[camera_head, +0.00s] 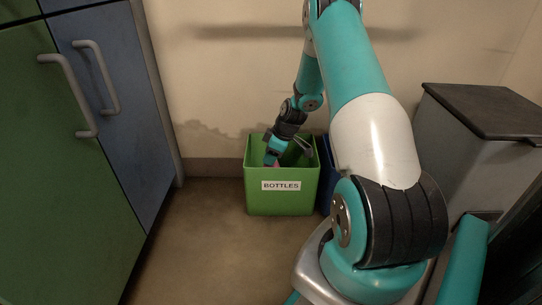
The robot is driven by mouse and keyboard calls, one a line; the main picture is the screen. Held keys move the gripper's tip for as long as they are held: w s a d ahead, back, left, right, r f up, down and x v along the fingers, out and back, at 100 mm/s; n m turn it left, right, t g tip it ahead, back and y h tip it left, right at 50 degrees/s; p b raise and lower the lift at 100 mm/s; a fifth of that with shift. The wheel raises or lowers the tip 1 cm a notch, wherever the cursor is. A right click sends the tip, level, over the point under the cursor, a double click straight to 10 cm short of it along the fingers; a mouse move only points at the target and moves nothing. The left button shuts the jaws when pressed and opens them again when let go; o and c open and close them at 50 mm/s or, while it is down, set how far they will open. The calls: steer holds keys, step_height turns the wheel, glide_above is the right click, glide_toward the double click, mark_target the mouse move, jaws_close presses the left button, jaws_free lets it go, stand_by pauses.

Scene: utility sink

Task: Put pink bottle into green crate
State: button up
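The green crate (281,201) stands on the floor against the back wall, with a white label reading "BOTTLES" on its front. My gripper (287,156) reaches down into its open top. Its two fingers look spread apart, one at the left and one at the right. A small patch of the pink bottle (277,165) shows just above the crate's front rim, close to the left finger. The rest of the bottle is hidden by the crate wall and my gripper. I cannot tell whether the bottle touches a finger.
A blue container (325,178) stands right beside the crate, mostly behind my arm. A grey bin with a dark lid (489,111) is at the right. Green and blue cabinet doors (110,95) line the left. The floor in front of the crate is clear.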

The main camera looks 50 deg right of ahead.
steer(key=o, duration=0.5)
steer(key=shift+c, duration=0.2)
steer(key=shift+r, duration=0.1)
steer(key=p+v, duration=0.9)
steer(key=v, duration=0.3)
steer(key=a+r+y, duration=0.1)
steer(key=a+r, duration=0.5)
steer(key=a, duration=0.3)
steer(key=a+r+n+g, duration=0.1)
steer(key=a+r, duration=0.5)
steer(key=a, duration=0.3)
steer(key=a+r+y, duration=0.1)
steer(key=a+r, duration=0.4)
steer(key=a, duration=0.4)
steer(key=s+a+r+g, duration=0.1)
steer(key=s+a+r, duration=0.3)
steer(key=s+a, duration=0.3)
steer(key=s+a+r+g, duration=0.1)
steer(key=s+a+r, duration=0.3)
steer(key=s+a, duration=0.4)
steer(key=s, duration=0.4)
steer(key=shift+s+g, duration=0.4)
